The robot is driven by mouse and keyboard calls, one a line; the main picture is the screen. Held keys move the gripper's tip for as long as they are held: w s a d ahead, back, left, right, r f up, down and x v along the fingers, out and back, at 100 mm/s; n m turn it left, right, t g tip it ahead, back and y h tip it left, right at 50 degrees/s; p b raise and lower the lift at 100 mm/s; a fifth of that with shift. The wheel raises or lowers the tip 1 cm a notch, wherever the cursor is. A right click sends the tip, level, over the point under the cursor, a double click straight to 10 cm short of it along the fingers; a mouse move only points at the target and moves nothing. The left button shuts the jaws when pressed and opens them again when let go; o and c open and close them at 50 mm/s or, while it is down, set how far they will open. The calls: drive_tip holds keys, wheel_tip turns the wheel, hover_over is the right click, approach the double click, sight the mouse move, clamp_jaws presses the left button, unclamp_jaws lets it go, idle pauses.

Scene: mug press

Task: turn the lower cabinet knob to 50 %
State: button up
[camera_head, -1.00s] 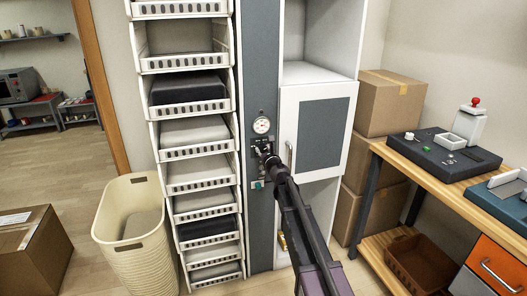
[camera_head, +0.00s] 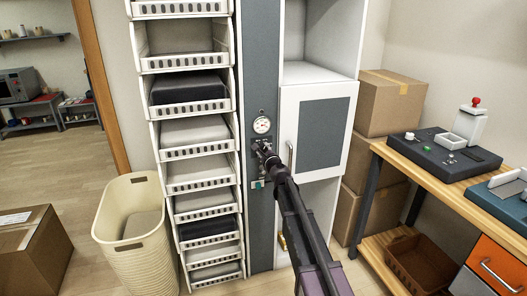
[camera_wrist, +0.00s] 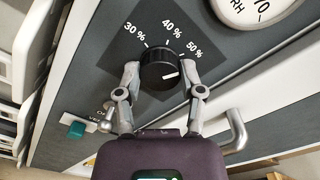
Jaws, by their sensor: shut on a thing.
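The black round knob (camera_wrist: 158,66) sits on a dark plate marked 30 %, 40 % and 50 % in the wrist view. Its white pointer line faces right, on the 50 % side; exact alignment with the 50 % tick is hard to tell. My gripper (camera_wrist: 160,75) has one finger on each side of the knob and is shut on it. In the head view my gripper (camera_head: 262,152) is at the grey cabinet column (camera_head: 260,60), just below the dial gauge, and hides most of the knob.
A round gauge (camera_head: 261,125) is just above the knob. A green switch (camera_wrist: 76,130) is below left in the wrist view. A white cabinet door with a bar handle (camera_head: 291,157) is close on the right. White bins (camera_head: 198,178) stack on the left.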

drive_tip(key=shift+w, duration=0.1)
idle(0.4)
drive_tip(key=o, duration=1.2)
drive_tip(key=shift+c, duration=0.2)
drive_tip(key=v, duration=1.2)
drive_tip(key=shift+n, duration=0.3)
